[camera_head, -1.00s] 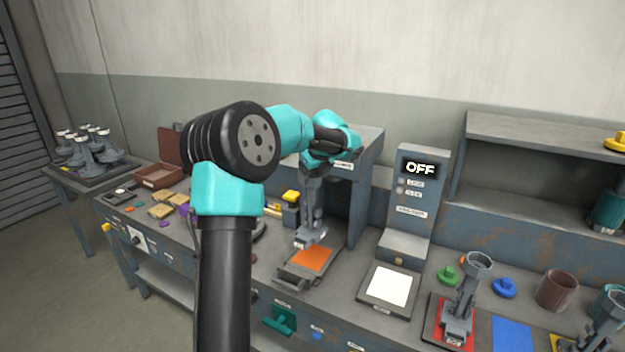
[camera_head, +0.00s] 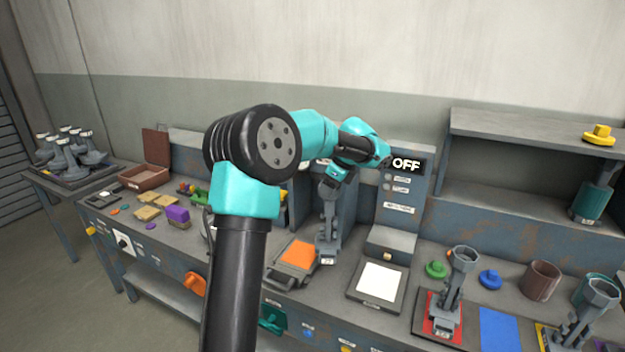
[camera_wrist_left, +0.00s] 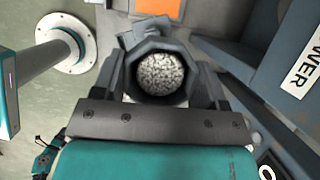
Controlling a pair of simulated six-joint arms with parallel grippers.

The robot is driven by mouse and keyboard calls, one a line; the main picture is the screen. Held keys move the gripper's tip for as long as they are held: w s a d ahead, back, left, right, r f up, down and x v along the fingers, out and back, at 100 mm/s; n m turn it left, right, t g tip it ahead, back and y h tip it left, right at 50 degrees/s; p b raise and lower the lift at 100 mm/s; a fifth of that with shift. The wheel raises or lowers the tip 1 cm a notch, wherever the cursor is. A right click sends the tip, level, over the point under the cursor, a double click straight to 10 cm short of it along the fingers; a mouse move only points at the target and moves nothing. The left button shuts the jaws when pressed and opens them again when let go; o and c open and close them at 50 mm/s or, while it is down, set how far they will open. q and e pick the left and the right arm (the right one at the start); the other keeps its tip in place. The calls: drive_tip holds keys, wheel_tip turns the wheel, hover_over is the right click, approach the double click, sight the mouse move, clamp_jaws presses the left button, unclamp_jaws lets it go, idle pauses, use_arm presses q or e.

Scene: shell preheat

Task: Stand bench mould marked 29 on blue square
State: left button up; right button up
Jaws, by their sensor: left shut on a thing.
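My left gripper (camera_head: 337,178) is shut on the upper part of a grey bench mould (camera_head: 328,228), which hangs upright just right of the orange plate (camera_head: 298,252). In the left wrist view the jaws (camera_wrist_left: 160,85) clasp its cup, with a speckled grey-white fill (camera_wrist_left: 161,74) inside. A small label shows near its foot, too small to read. The blue square (camera_head: 503,330) lies bare at the lower right, between a red square (camera_head: 425,325) and a yellow one (camera_head: 545,340), each with a grey mould on it. My right gripper is not in view.
A pale lit plate (camera_head: 378,281) lies before the grey unit reading OFF (camera_head: 405,165). Green (camera_head: 436,269) and blue (camera_head: 490,279) knobbed pieces and a brown cup (camera_head: 541,280) stand behind the squares. Several moulds (camera_head: 70,155) stand on the far-left table.

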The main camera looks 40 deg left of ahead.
use_arm(q)
drive_tip(key=d+n+g+h, duration=0.1)
drive_tip(key=d+n, duration=0.6)
drive_tip(key=d, duration=0.9)
drive_tip(key=s+d+f+n+g+h, duration=0.1)
drive_tip(key=d+n, duration=0.6)
drive_tip(key=d, duration=0.8)
drive_tip(key=shift+d+f+g+h, duration=0.35)
drive_tip(key=shift+g+h, duration=0.15)
drive_tip(key=shift+h, duration=0.7)
